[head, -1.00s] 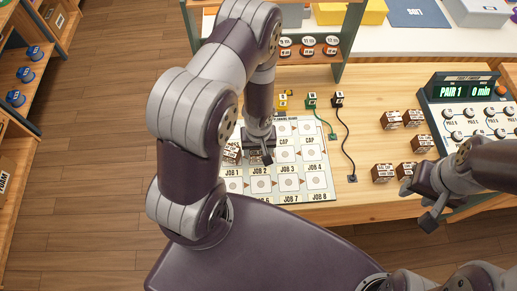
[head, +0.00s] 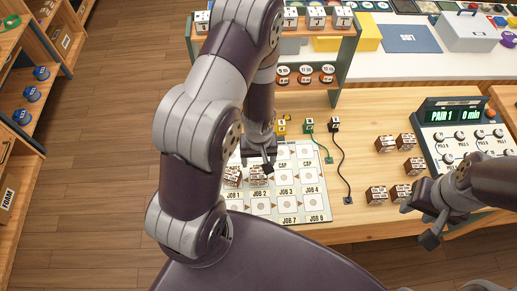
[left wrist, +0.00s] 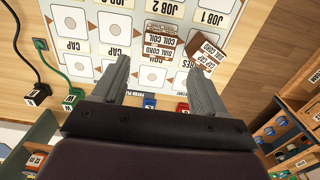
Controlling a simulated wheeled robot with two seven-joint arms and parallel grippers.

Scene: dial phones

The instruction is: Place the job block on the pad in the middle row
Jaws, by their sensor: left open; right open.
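The job board (head: 325,200) is a pale sheet with pads in rows and labels such as JOB 1 to JOB 4. A brown-and-white lettered block (head: 256,173) stands above the JOB 2 label; in the left wrist view it (left wrist: 160,42) reads COIL and DIAL CORD. A second such block (head: 232,176) is beside it above JOB 1, turned askew in the left wrist view (left wrist: 207,52). Which is the job block is unclear. My left gripper (head: 262,163) is open just above the JOB 2 block, its fingers (left wrist: 158,75) apart and empty. My right gripper (head: 425,222) is open at the right, holding nothing visible.
Several similar blocks (head: 377,194) stand right of the board. A timer console (head: 455,125) reads PAIR 1, 0 min. Black (head: 342,165) and green (head: 326,146) cords lie beside the board. A shelf (head: 347,70) stands behind it. My left arm hides the board's left part.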

